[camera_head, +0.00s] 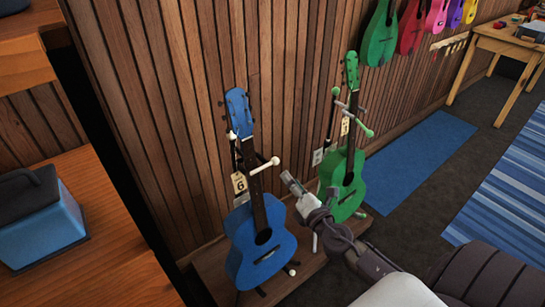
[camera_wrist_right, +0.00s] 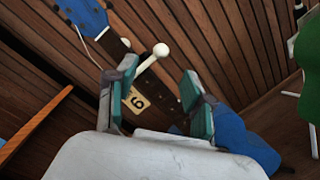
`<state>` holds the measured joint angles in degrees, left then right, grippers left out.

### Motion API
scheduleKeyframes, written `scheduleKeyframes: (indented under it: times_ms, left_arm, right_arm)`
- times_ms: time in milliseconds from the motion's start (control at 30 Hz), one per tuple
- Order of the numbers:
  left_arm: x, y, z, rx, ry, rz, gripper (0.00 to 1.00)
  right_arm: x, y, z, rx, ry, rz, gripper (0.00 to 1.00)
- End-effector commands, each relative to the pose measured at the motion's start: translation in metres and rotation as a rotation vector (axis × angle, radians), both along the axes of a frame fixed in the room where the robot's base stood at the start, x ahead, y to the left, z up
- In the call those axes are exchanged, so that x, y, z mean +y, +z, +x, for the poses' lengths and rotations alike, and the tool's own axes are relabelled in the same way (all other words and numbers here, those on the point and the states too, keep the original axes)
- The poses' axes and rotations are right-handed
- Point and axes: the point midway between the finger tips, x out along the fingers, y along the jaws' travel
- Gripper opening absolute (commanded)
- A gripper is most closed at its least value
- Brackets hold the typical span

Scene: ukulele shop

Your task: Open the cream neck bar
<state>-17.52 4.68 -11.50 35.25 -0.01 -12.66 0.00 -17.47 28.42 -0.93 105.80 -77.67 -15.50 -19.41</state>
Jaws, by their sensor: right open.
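The cream neck bar (camera_head: 264,166) is a short rod with a round knob at its end. It lies across the front of the neck of the blue ukulele (camera_head: 262,245), which stands upright on a low wooden platform. In the right wrist view the cream bar (camera_wrist_right: 148,61) and its knob show just beyond the fingertips, above the middle. My right gripper (camera_head: 290,182) is to the right of the bar and a little below it, apart from it. Its two teal-padded fingers (camera_wrist_right: 157,78) are spread with nothing held between them. My left gripper is not in view.
A tag reading 6 (camera_head: 239,184) hangs left of the blue neck. A green ukulele (camera_head: 346,175) with a green bar (camera_head: 354,119) stands close on the right. The slatted wall (camera_head: 180,110) is right behind. A wooden counter (camera_head: 95,255) with a blue box (camera_head: 45,232) is at left.

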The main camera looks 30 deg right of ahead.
Motion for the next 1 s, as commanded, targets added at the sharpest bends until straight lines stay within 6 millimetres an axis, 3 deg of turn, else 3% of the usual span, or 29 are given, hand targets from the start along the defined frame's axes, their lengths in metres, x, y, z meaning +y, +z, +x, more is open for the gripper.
scheduleKeyframes:
  times_ms: [200,500,900,1000]
  left_arm:
    - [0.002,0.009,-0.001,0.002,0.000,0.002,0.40]
    - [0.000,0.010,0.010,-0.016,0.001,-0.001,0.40]
    - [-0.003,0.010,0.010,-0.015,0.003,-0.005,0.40]
    - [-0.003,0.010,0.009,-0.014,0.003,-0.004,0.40]
  right_arm:
    - [-0.006,0.003,0.050,-0.003,-0.002,0.001,0.52]
    - [-0.011,0.000,0.094,0.001,-0.001,0.002,0.52]
    - [-0.012,-0.001,0.102,0.002,0.000,0.003,0.52]
    - [-0.012,-0.001,0.102,0.002,0.000,0.003,0.39]
